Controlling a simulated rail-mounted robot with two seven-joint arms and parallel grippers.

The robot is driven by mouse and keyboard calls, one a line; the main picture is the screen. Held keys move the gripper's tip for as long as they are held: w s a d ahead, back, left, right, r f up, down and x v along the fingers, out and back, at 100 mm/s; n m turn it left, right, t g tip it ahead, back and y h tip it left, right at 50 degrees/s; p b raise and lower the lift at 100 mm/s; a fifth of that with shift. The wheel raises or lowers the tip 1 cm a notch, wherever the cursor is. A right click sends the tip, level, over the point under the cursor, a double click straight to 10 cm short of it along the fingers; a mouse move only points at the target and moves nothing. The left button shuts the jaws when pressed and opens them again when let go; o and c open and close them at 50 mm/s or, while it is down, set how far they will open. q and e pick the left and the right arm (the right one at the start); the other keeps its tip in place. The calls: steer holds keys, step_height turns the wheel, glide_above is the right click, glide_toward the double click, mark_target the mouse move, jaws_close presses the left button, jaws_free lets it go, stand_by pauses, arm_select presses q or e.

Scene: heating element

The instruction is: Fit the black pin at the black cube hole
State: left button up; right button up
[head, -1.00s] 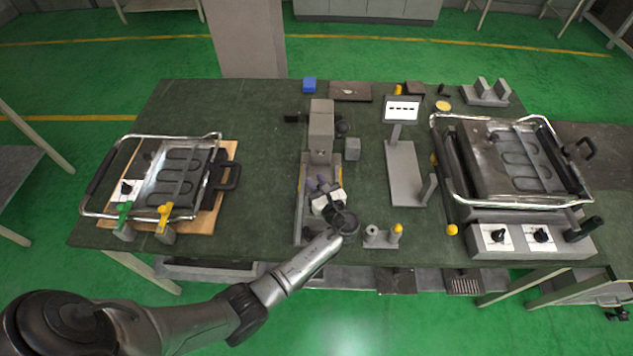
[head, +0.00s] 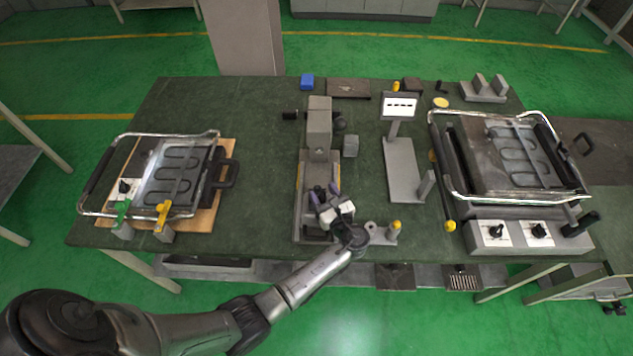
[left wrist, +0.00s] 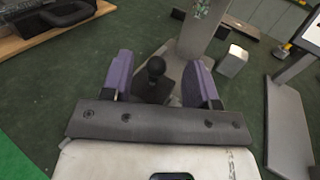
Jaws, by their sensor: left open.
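My left gripper (head: 327,195) is open over the lower part of the grey upright fixture (head: 319,130) at the table's middle. In the left wrist view its two purple fingers (left wrist: 160,85) stand apart on either side of a black round-topped pin (left wrist: 156,67). A dark block (left wrist: 153,88) shows just below the pin's head. Whether the fingers touch the pin, and whether the block has a hole, I cannot tell. A small dark cube (head: 413,85) lies at the table's back right. My right gripper is not in view.
A heating-element tray (head: 175,175) lies on a wooden board at left; a larger one (head: 520,160) stands at right. A display stand (head: 402,165) and a small grey holder with a yellow knob (head: 394,228) are right of the gripper. The table's left-centre is clear.

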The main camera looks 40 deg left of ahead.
arm_select(q)
steer(key=v, duration=0.8)
steer(key=shift+d, duration=0.2)
steer(key=shift+r, duration=0.15)
